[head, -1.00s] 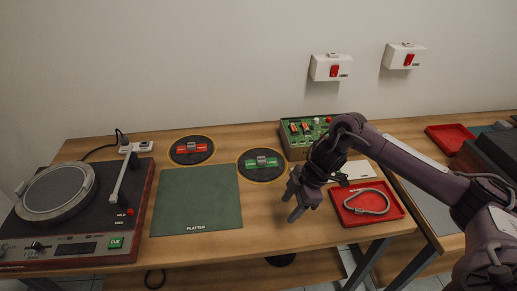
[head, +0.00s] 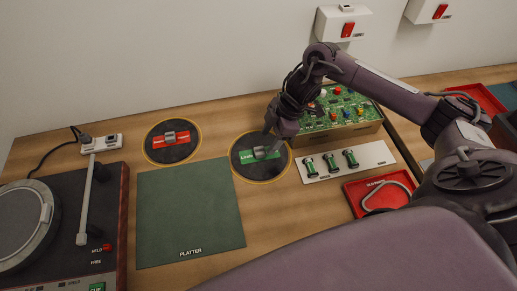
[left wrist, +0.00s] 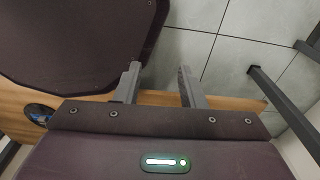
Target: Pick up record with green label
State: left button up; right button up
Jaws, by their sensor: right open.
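The record with the green label (head: 245,158) is a black disc with a yellow rim. It lies flat on the wooden table, right of the green platter mat, with a small grey grip on its label. My right gripper (head: 273,140) is open, with its fingers over the right part of this record, close to the grey grip. Whether the fingers touch it I cannot tell. My left gripper (left wrist: 157,68) is open and empty in the left wrist view, above the floor near a wooden edge. The head view does not show it.
A record with a red label (head: 170,140) lies to the left. The turntable (head: 105,190) stands at the left front. A green circuit box (head: 345,112), a white plate with several green parts (head: 375,153) and a red tray (head: 364,207) are on the right.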

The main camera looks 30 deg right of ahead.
aim_at(261, 150)
jog(key=shift+a+f, duration=0.3)
jog(key=shift+f, duration=0.15)
jog(key=x, duration=0.1)
jog(key=p+x, duration=0.1)
jog(key=x, duration=0.1)
jog(key=shift+w+f, duration=0.25)
jog(key=shift+f, duration=0.05)
jog(key=shift+a+f, duration=0.1)
jog(key=shift+f, duration=0.2)
jog(key=c, duration=1.1)
pick_arm(q)
jog(key=shift+w+r, duration=0.65)
jog(key=shift+r, duration=0.1)
pick_arm(e)
jog(key=shift+r, duration=0.2)
